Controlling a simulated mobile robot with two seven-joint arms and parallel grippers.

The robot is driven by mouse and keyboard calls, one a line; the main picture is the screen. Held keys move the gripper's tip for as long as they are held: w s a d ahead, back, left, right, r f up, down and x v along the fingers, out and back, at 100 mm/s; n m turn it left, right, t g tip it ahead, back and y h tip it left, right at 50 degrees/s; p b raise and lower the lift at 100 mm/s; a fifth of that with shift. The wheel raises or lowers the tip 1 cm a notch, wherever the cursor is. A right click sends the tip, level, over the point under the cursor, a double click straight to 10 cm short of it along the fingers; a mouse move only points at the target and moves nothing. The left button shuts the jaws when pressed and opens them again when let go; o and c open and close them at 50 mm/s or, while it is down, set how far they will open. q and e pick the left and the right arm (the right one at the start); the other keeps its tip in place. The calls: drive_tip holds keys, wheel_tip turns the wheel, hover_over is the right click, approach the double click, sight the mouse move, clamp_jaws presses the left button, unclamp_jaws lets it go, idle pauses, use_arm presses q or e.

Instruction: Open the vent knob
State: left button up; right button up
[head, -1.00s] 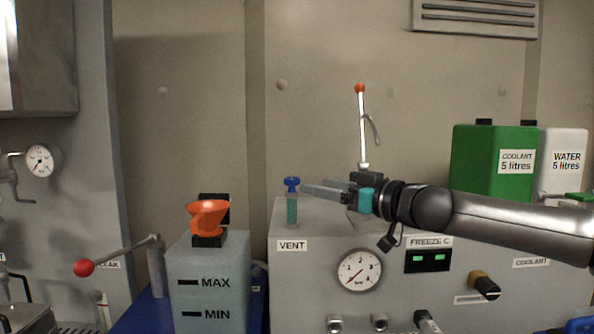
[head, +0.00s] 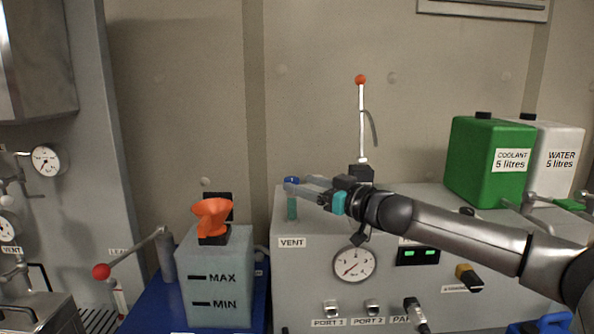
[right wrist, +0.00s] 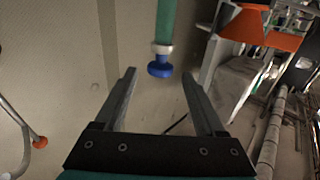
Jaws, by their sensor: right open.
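The blue vent knob (head: 291,180) sits on top of a teal stem (head: 292,207) above the VENT label (head: 291,242). My right gripper (head: 288,187) reaches in from the right with its fingers at the knob, partly covering it in the head view. In the right wrist view the right gripper (right wrist: 158,75) is open. The blue knob (right wrist: 160,69) shows between its two fingertips, with a visible gap on both sides. My left gripper is out of view.
A tank with an orange funnel (head: 211,217) stands left of the vent. A lever with a red ball (head: 101,271) is farther left. A tall rod with an orange tip (head: 361,120) rises behind my right gripper. A green coolant can (head: 488,160) stands at right.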

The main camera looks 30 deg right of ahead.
drive_tip(key=shift+p+x, duration=0.65)
drive_tip(key=shift+x, duration=0.65)
drive_tip(key=shift+c, duration=0.2)
clamp_jaws()
